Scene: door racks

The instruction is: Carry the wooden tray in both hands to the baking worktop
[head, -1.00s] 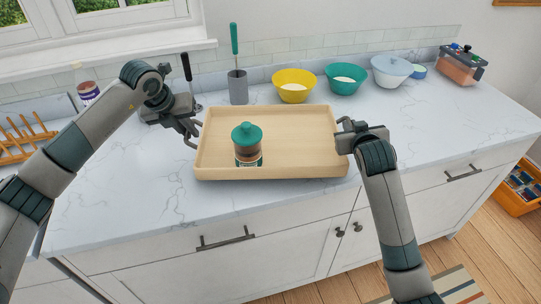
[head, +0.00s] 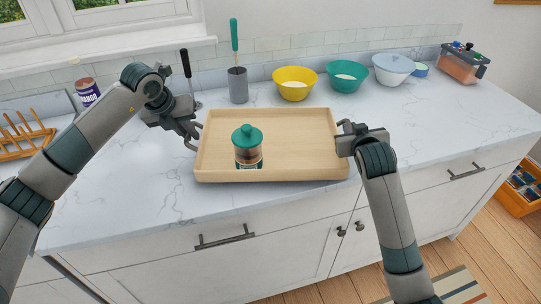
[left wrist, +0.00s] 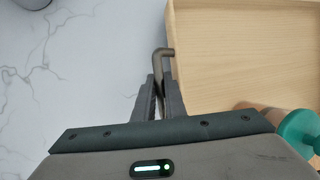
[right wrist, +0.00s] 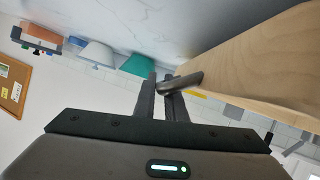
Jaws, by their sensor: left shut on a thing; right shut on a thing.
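The wooden tray (head: 295,152) is a pale, shallow rectangular tray at the front of the white marble counter. A jar with a green lid (head: 247,148) stands upright in its left half. My left gripper (head: 193,138) is shut on the tray's left metal handle, seen between the fingers in the left wrist view (left wrist: 161,88). My right gripper (head: 345,130) is shut on the right handle, seen in the right wrist view (right wrist: 165,90). The tray looks about level. I cannot tell whether its underside touches the counter.
Behind the tray stand a grey utensil holder (head: 238,86), a yellow bowl (head: 294,84), a green bowl (head: 345,77) and a pale blue bowl (head: 392,70). A clear caddy (head: 462,64) is at the far right. A wooden rack (head: 20,138) stands at left. Counter right of the tray is clear.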

